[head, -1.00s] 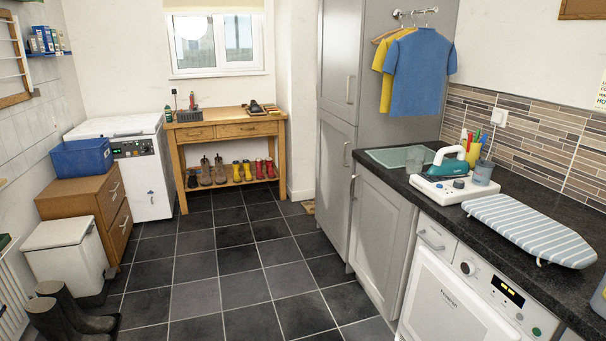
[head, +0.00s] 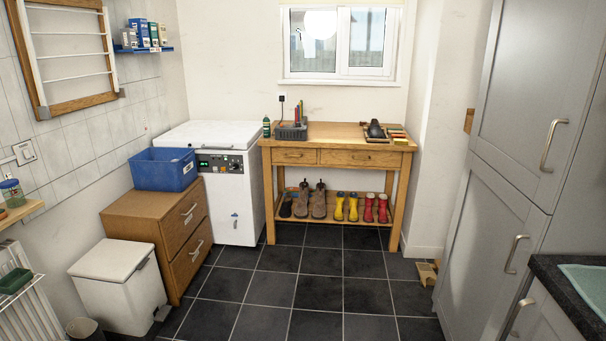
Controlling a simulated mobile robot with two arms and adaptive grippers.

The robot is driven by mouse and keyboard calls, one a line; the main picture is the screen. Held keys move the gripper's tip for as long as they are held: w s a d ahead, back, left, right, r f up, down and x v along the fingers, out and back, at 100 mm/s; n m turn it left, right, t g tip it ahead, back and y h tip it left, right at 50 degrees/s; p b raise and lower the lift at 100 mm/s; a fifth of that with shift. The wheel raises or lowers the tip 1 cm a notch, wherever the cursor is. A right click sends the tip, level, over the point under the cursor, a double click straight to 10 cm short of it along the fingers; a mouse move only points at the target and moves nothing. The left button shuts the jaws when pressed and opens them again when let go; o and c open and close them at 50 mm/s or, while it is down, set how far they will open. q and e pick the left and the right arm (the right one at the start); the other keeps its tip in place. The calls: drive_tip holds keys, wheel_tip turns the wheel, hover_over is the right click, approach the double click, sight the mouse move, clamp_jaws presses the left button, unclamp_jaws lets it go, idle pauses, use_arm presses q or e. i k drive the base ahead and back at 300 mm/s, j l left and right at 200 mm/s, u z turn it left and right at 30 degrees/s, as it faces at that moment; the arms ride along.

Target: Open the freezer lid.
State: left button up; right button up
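The white chest freezer (head: 232,201) stands in the far left corner, left of the wooden bench. Its white lid (head: 211,134) is shut on top. A dark control panel is on the upper front, and a small fitting like a lock or tap sits lower on the front. A blue crate (head: 162,170) stands on the drawer unit in front of the freezer and hides part of its left side. Neither of my grippers shows in the head view.
The wooden drawer unit (head: 150,230) and a white pedal bin (head: 118,285) line the left wall. The bench (head: 338,157) holds a caddy and brushes, with boots on its lower shelf. Grey cupboards stand at right. The dark tiled floor (head: 300,285) between is clear.

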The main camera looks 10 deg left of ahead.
sight(218, 134)
drive_tip(key=i+u, duration=0.15)
drive_tip(key=i, duration=0.5)
drive_tip(key=i+u, duration=0.2)
drive_tip(key=i, duration=0.4)
drive_tip(key=i+u, duration=0.15)
drive_tip(key=i, duration=0.5)
drive_tip(key=i+l+u, duration=0.2)
drive_tip(key=i, duration=0.45)
